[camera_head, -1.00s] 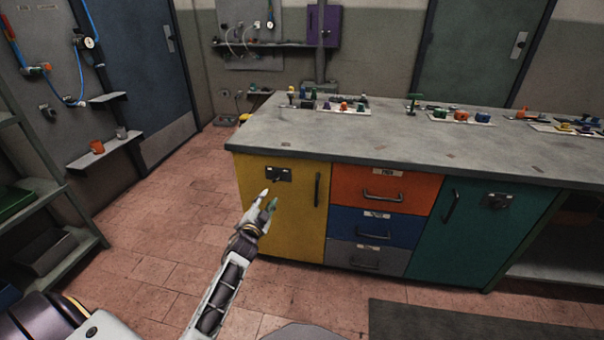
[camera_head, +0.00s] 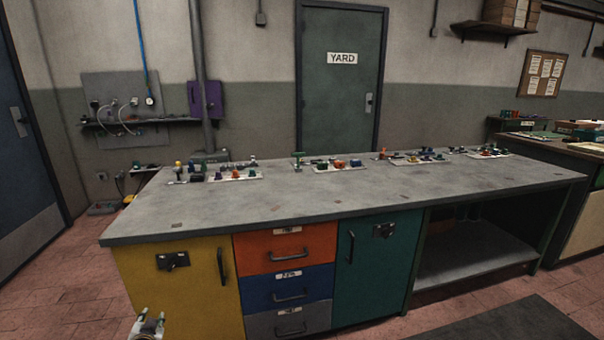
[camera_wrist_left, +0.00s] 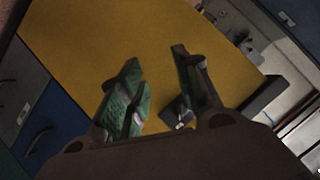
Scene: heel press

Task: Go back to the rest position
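My left gripper (camera_head: 149,320) shows only in part at the bottom left edge of the head view, in front of the yellow cupboard door (camera_head: 200,300). In the left wrist view its two fingers (camera_wrist_left: 157,60) stand apart with nothing held between them. The yellow door (camera_wrist_left: 90,40) fills much of that view behind the fingers. A dark fitting (camera_wrist_left: 178,112) shows between the fingers, partly hidden. In the head view the door is shut, with a dark latch (camera_head: 172,261) and a handle (camera_head: 221,266). My right gripper is in neither view.
The workbench (camera_head: 330,202) carries several small parts at its back edge. Orange (camera_head: 260,248), blue (camera_head: 260,292) and grey (camera_head: 262,325) drawers and a teal door (camera_head: 380,280) are shut. An open shelf (camera_head: 470,262) is at right. Floor (camera_head: 40,285) is clear at left.

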